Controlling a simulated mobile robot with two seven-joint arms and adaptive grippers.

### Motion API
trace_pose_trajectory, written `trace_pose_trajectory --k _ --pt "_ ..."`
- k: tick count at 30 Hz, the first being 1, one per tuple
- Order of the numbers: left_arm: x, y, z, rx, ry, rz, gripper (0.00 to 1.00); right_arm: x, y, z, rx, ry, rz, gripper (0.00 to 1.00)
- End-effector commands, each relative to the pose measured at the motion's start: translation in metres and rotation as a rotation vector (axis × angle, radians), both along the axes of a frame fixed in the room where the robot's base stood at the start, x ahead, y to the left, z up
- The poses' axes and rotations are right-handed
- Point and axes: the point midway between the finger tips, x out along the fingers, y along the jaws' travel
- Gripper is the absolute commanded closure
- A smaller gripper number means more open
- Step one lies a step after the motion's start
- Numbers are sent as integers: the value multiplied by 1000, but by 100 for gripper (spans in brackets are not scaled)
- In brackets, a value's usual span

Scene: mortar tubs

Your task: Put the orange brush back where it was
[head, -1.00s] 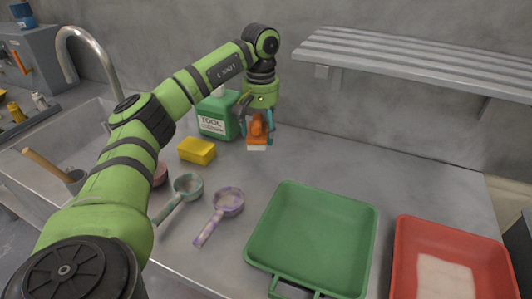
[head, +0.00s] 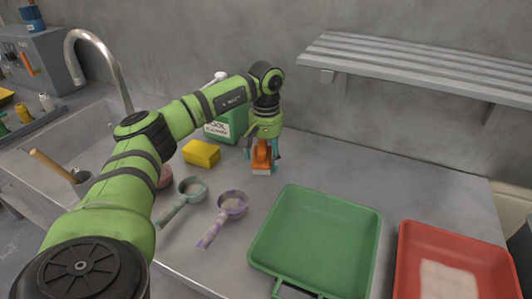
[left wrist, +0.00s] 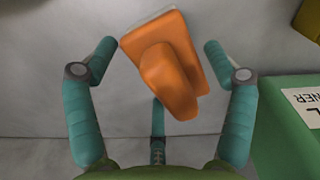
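The orange brush (head: 262,157) has a knob-like handle and a pale underside. The contact points are partly hidden. The brush is low over the grey counter, right of the yellow sponge; I cannot tell whether it touches the counter. My right gripper is out of view.
A green cleaner bottle (head: 228,124) and the yellow sponge (head: 202,153) stand close to the left. Two scoops, teal (head: 192,189) and purple (head: 232,205), lie in front. A green tub (head: 318,245) and red tub (head: 408,270) are to the right. A slatted shelf (head: 420,62) overhangs behind.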

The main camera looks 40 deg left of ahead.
Motion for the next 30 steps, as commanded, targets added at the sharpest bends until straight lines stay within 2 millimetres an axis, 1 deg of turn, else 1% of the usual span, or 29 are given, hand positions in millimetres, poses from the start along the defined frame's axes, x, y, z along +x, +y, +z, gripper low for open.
trace_pose_trajectory --k 10,14,17,24,27,30 --pt "0 0 1 0 0 0 5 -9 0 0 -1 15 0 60" --pt "1 0 9 -1 -2 0 5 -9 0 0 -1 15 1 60" --pt "1 0 24 -1 -5 0 5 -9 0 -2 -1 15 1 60" --pt "1 -1 77 -1 -5 0 5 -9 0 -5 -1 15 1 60" --pt "1 -1 96 -2 -4 0 5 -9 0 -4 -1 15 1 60" --pt "1 0 111 -1 -3 0 5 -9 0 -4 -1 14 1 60"
